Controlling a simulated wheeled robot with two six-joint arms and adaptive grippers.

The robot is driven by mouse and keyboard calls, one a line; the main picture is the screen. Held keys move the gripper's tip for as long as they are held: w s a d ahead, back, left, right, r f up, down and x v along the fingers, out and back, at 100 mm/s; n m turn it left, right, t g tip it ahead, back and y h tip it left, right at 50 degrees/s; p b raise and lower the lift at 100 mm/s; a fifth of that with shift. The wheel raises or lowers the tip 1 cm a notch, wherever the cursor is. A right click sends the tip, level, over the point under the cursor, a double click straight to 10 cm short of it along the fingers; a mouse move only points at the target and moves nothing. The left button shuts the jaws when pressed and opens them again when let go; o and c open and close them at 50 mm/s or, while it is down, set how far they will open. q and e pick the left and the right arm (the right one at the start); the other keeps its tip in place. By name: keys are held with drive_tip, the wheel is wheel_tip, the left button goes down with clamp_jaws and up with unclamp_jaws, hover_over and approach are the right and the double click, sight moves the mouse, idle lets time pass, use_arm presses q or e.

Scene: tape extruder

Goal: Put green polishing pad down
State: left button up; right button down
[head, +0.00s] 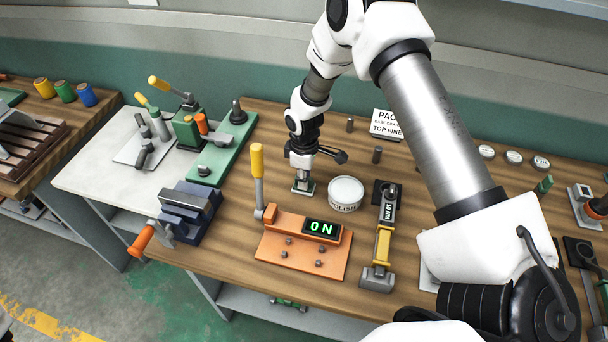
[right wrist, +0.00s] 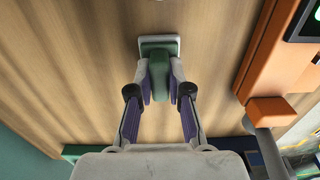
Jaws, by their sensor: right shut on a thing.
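My right gripper (head: 302,172) reaches down over the wooden bench, left of the round white polish tin (head: 346,193). It is shut on the green polishing pad (head: 304,187). In the right wrist view, the purple-lined fingers of the gripper (right wrist: 160,85) close on both sides of the pad's green handle, and the pale, green-topped base of the pad (right wrist: 159,44) points away from me. The pad is at or very close to the bench top; I cannot tell if it touches. My left gripper is not in view.
A green baseplate (head: 238,135) and a blue-grey vise (head: 188,210) are to the left. A yellow-grey tool (head: 383,243) lies right of the device.

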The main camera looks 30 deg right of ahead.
drive_tip(key=shift+w+f, duration=0.1)
drive_tip(key=shift+f, duration=0.05)
drive_tip(key=shift+s+a+r, duration=0.15)
drive_tip(key=shift+s+r, duration=0.05)
drive_tip(key=shift+f, duration=0.15)
drive_tip(key=c, duration=1.1)
unclamp_jaws()
drive_tip(key=shift+f, duration=0.1)
drive_tip(key=shift+r, duration=0.4)
wheel_tip(320, 180, up, 12)
drive_tip(key=b, duration=0.3)
drive_tip(key=shift+f, duration=0.15)
